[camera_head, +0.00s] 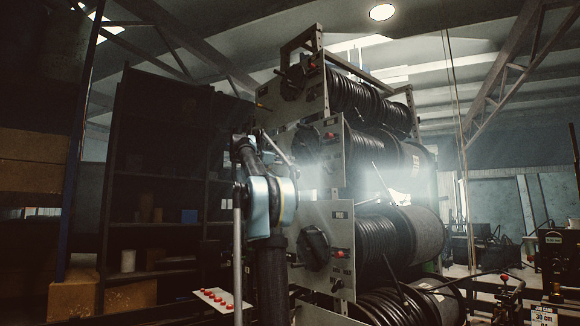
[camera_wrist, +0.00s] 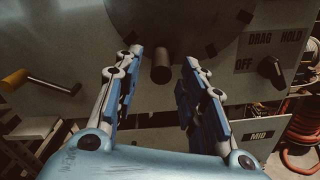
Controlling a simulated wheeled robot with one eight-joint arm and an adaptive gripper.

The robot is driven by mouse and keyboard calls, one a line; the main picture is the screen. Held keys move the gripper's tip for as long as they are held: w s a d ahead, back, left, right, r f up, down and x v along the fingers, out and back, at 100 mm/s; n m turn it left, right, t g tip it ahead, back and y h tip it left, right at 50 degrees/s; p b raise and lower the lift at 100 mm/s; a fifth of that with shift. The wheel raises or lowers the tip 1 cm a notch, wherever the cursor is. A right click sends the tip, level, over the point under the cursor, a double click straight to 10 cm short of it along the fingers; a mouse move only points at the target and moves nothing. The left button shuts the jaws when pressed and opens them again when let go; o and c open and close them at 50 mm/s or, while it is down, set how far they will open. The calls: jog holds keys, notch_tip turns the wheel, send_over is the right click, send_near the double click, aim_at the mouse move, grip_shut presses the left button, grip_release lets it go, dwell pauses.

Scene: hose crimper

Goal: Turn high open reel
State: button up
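The reel rack holds several stacked hose reels in the head view, with a top reel (camera_head: 362,100) of black hose behind a grey side panel. In the wrist view, a large grey disc (camera_wrist: 180,22) has a short dark peg (camera_wrist: 162,69) sticking out towards me. My gripper (camera_wrist: 162,57) is open, with its blue-and-white fingers on either side of the peg and a gap visible on both sides. A black selector knob (camera_wrist: 271,71) marked OFF, DRAG and HOLD is right of the disc. In the head view my gripper is hidden behind my arm.
In the wrist view, an orange-handled crank (camera_wrist: 15,79) is at the left, a MID label (camera_wrist: 258,136) below the panel and orange hose (camera_wrist: 303,145) at lower right. In the head view, dark shelving (camera_head: 165,180) stands left and a red-button panel (camera_head: 220,298) sits low.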

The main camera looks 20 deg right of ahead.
jog(key=shift+x, duration=2)
grip_shut()
